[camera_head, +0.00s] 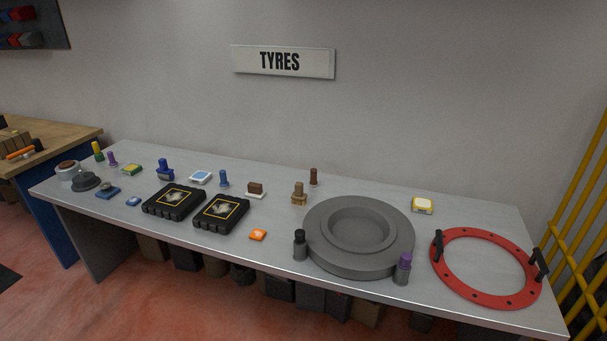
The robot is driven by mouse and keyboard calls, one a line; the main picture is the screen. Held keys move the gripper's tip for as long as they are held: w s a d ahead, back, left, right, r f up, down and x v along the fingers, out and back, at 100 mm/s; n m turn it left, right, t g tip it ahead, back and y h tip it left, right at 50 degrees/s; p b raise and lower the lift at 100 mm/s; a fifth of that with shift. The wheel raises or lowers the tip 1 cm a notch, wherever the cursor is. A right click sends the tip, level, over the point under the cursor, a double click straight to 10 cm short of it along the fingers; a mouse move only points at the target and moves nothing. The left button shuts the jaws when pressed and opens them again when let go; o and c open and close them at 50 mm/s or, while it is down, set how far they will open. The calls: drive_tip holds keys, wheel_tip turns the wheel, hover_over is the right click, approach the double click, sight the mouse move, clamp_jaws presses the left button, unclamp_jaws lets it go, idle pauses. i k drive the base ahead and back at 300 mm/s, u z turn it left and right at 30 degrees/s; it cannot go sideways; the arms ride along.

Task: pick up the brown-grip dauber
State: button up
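Several things with brown on them stand on the long grey table (330,290), and at this size I cannot tell for sure which is the dauber. A slim upright piece with a brown grip (314,176) stands behind the grey round disc (390,262). A brown block on a white base (256,190) sits to its left. A tan stepped piece (299,196) stands between them, nearer the front. A white round pot with a brown top (67,168) is at the far left. My gripper is not in view.
Two black cases (173,203) (221,214) lie left of centre. A red ring with black handles (462,293) lies at right. A blue-gripped piece (224,179) stands behind the cases.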

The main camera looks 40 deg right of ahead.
sight(313, 183)
drive_tip(key=z, duration=0.1)
drive_tip(key=i, duration=1.25)
drive_tip(key=z, duration=0.1)
